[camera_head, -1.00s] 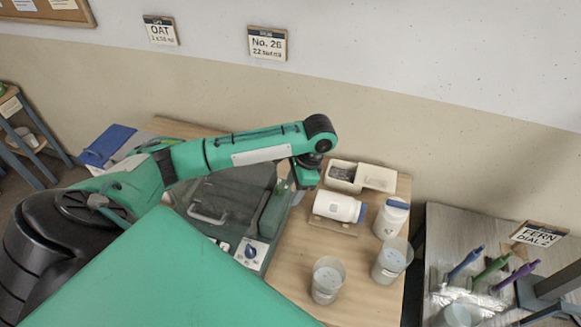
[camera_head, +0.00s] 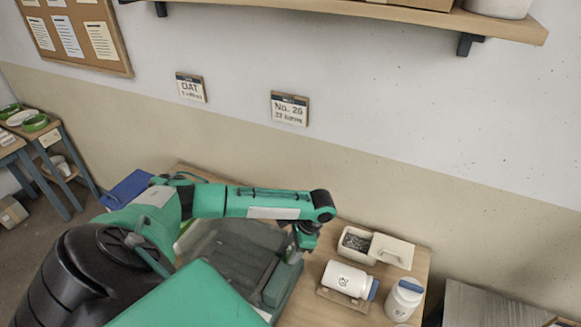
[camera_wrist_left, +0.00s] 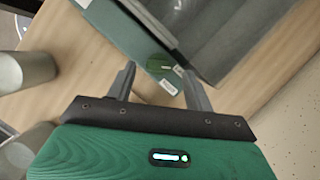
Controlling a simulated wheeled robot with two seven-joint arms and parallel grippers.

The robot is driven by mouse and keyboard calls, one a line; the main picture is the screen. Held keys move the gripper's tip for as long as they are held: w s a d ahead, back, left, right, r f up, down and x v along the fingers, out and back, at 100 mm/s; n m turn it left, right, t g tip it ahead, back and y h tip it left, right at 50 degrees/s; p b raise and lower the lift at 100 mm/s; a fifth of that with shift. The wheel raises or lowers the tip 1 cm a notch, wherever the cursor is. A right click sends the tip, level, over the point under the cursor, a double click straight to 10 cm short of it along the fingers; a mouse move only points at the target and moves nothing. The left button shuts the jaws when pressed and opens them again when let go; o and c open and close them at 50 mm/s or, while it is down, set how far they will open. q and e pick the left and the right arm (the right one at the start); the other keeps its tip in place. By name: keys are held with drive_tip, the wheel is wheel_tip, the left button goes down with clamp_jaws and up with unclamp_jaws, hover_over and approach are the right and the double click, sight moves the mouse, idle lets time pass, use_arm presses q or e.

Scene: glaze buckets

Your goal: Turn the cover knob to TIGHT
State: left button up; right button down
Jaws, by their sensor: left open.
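My left gripper (camera_head: 294,256) is over the back right of the dark machine (camera_head: 236,243) on the wooden table. Its jaws are open and empty. In the left wrist view, a small dark green knob (camera_wrist_left: 160,63) shows on the machine's green housing (camera_wrist_left: 113,30), between and just beyond the open fingertips (camera_wrist_left: 159,73). I see no contact between fingers and knob. A small white label (camera_wrist_left: 168,87) is beside the knob; its words are too small to read. In the head view my gripper hides the knob. My right gripper is out of view.
On the table (camera_head: 312,275) right of the machine are a white bottle lying on a holder (camera_head: 345,279), an upright white bottle (camera_head: 402,301) and an open box (camera_head: 357,244). A wall shelf (camera_head: 400,15) is high above.

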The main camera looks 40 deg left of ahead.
use_arm(q)
drive_tip(key=shift+s+a+f, duration=0.15)
drive_tip(key=shift+s+f, duration=0.15)
drive_tip(key=shift+f, duration=0.15)
drive_tip(key=shift+s+f, duration=0.1)
drive_tip(key=shift+f, duration=0.2)
drive_tip(key=shift+a+f, duration=0.1)
drive_tip(key=shift+f, duration=0.25)
drive_tip(key=c, duration=0.9)
drive_tip(key=shift+c, duration=0.2)
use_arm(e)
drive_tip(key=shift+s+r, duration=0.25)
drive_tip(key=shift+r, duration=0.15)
use_arm(q)
drive_tip(key=o, duration=0.9)
drive_tip(key=shift+o, duration=0.2)
drive_tip(key=shift+r, duration=0.2)
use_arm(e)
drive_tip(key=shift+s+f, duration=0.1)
